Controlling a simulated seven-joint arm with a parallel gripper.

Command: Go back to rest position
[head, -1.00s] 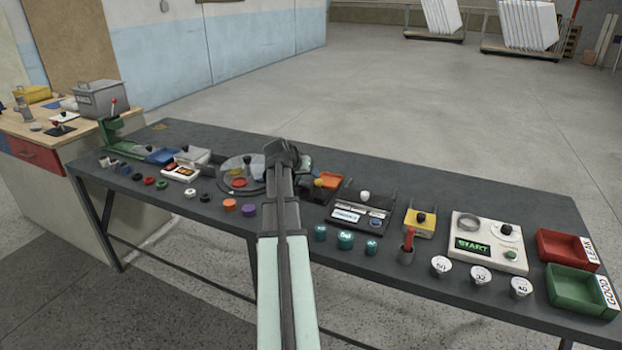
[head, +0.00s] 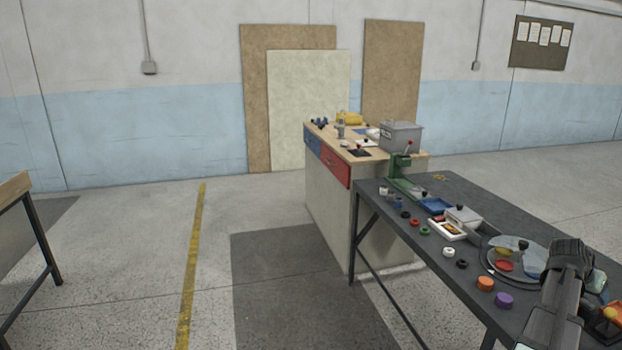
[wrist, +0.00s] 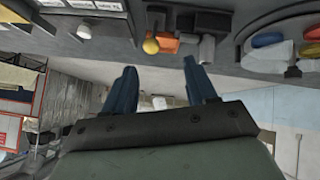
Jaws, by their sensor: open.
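My gripper shows in the wrist view (wrist: 160,88), with its two dark blue fingers spread apart and nothing between them. In the head view, the dark end of my arm is at the lower right, over the grey workbench (head: 405,222); the fingertips are hidden there. The round turntable (head: 488,268) with coloured pieces lies just left of my arm.
Orange (head: 486,284) and purple (head: 504,300) pieces and several small rings lie along the bench's near edge. A green press (head: 400,178) stands at its far end. A wooden-topped cabinet (head: 335,165) stands beyond. The floor to the left is mostly clear.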

